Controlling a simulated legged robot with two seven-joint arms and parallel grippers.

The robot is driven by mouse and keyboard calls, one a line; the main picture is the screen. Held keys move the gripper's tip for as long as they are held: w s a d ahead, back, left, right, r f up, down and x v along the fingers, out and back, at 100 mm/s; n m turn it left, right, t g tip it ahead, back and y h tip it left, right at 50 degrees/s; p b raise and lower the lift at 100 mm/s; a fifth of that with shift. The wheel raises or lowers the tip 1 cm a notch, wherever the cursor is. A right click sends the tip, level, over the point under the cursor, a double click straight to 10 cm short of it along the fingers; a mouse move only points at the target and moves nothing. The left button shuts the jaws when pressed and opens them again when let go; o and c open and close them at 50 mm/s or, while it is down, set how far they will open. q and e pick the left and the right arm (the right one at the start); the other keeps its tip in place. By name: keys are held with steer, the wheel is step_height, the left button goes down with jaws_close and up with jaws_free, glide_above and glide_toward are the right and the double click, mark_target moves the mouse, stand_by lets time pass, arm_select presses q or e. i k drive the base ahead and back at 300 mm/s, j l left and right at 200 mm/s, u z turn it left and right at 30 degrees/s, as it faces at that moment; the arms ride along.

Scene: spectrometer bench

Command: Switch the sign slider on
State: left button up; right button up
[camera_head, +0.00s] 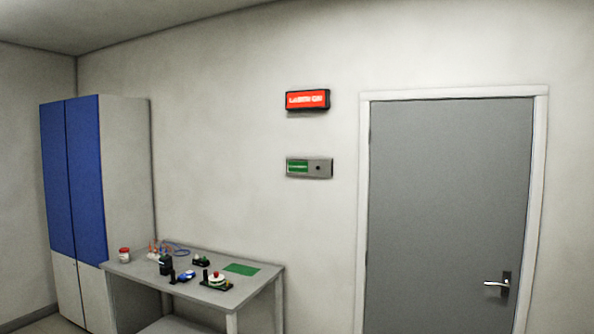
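A lit red sign (307,100) in a black frame hangs on the wall left of the door; its white lettering is too blurred to read surely. Below it on the wall is a grey slider panel (310,168) with a green part at its left and a small dark knob or hole (318,168) at its right. Which of these parts slides cannot be told at this size. Neither of my grippers shows in the head view.
A grey door (447,200) with a lever handle (497,284) is shut at the right. A table (258,283) with several small devices and a green mat (241,269) stands below left of the panel. A blue and white cabinet (86,180) stands at the left.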

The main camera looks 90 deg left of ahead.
mark_target(319, 168)
steer(key=u, duration=2)
